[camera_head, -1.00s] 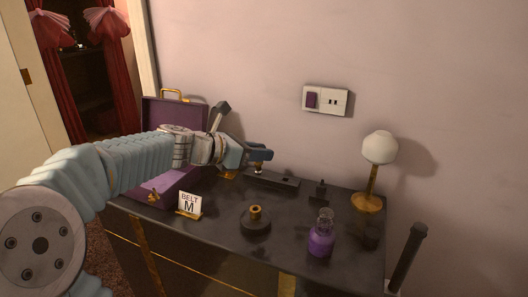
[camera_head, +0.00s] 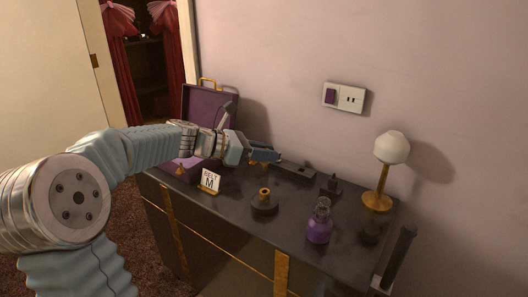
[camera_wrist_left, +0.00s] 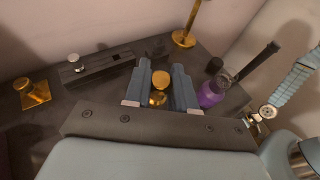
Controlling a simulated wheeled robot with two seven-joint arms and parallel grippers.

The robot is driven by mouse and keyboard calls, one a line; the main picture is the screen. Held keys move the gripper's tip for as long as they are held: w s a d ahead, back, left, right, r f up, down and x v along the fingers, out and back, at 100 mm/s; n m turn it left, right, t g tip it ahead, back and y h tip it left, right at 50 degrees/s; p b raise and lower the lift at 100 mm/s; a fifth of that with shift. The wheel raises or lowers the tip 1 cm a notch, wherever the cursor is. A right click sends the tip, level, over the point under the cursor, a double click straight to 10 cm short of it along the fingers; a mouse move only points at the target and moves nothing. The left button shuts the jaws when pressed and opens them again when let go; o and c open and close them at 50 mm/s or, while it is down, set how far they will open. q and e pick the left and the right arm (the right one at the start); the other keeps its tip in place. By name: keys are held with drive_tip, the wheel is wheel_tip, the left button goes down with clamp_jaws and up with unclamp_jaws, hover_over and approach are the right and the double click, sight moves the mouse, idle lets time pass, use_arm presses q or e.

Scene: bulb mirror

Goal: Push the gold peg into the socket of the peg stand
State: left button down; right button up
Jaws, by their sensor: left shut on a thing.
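My left gripper (camera_head: 266,156) reaches in from the left above the cabinet top, its fingers closed on the gold peg. The peg (camera_wrist_left: 158,98) shows as a rounded gold piece between the blue fingers in the left wrist view; in the head view the fingers mostly hide it. A round dark stand (camera_head: 264,206) with a gold collar on top, which looks like the peg stand, sits on the cabinet top below and in front of the gripper, apart from it. The socket's inside cannot be made out.
A purple flask (camera_head: 319,226), a small dark stand (camera_head: 331,188) and a globe lamp (camera_head: 391,148) stand to the right. A card marked BELT M (camera_head: 209,182) and an open purple case (camera_head: 211,105) are left. A long dark block (camera_head: 297,171) lies behind.

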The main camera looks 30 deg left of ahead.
use_arm(q)
drive_tip(key=shift+r, duration=0.1)
wheel_tip(320, 180, down, 6)
drive_tip(key=b, duration=0.4)
drive_tip(key=shift+p, duration=0.6)
idle(1.4)
drive_tip(key=shift+f+b, duration=1.15)
drive_tip(key=shift+f, duration=0.55)
drive_tip(key=c, duration=0.8)
unclamp_jaws()
drive_tip(key=shift+c, duration=0.2)
